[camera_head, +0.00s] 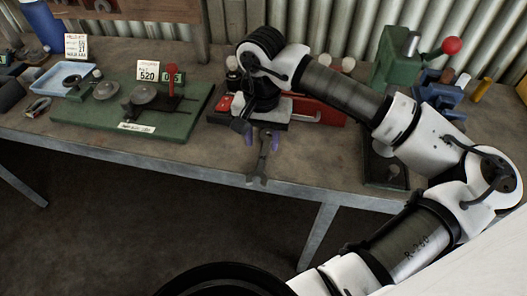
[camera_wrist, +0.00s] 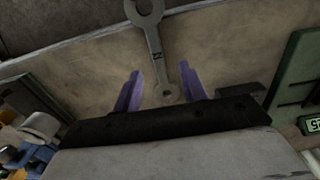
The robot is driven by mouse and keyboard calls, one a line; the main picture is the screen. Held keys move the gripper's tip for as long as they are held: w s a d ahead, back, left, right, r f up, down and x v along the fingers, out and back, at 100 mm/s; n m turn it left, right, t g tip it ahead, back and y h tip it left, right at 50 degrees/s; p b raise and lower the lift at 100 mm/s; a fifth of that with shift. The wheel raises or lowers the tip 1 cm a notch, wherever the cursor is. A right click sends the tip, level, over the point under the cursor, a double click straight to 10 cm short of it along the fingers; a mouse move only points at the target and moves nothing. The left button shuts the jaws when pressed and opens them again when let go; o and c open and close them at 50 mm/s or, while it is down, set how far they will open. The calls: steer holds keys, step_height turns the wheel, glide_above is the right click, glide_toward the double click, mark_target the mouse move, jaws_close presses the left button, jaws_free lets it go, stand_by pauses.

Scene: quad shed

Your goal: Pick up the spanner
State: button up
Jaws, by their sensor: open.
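The spanner (camera_head: 264,152) is a grey metal tool lying near the front edge of the workbench (camera_head: 330,160). In the wrist view my gripper (camera_wrist: 162,92) is open, with a gap between each finger and the spanner. Its height above the bench is hard to tell.
A green board (camera_head: 95,120) with dark discs lies to the left, with a blue tray (camera_head: 65,78) behind it. A red box (camera_head: 322,110) sits behind my gripper. A green machine (camera_head: 398,62) and a blue vise (camera_head: 440,92) stand at the right.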

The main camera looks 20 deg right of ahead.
mark_target(264, 155)
steer(key=f+p, duration=0.1)
steer(key=f, duration=0.3)
steer(key=shift+d, duration=0.2)
jaws_close()
